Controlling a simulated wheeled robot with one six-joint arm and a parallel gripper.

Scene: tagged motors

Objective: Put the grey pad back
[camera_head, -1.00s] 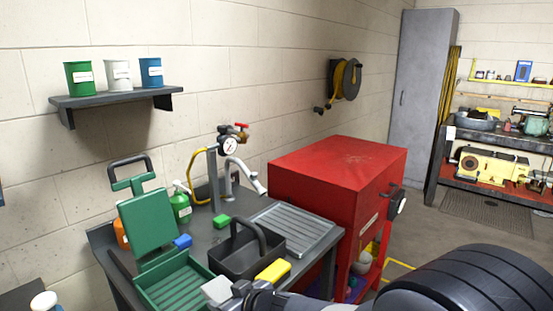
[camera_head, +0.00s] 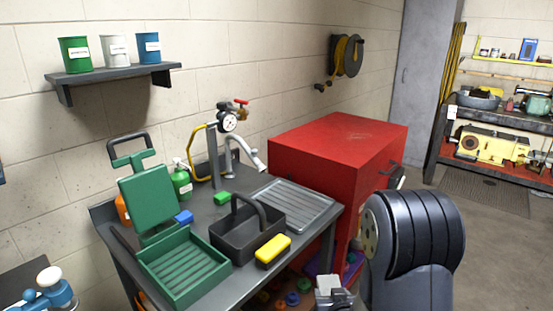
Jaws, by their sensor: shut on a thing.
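My gripper (camera_head: 333,298) is at the bottom of the head view, in front of the worktable's right front corner. It is shut on the light grey pad (camera_head: 329,283), which is small and partly cut off from clear view by the jaws. On the dark worktable (camera_head: 213,210) stands a dark grey caddy (camera_head: 232,240) with an arched handle. A yellow pad (camera_head: 272,250) is at the caddy's front right side. A green pad (camera_head: 222,198) and a blue pad (camera_head: 184,216) lie farther back on the table.
A green tray with an upright back (camera_head: 176,292) is left of the caddy. A ribbed grey drainer (camera_head: 293,205), spray bottle (camera_head: 181,183) and hose tap stand behind. The red cabinet (camera_head: 340,145) is on the right. Cups sit on the wall shelf (camera_head: 115,80).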

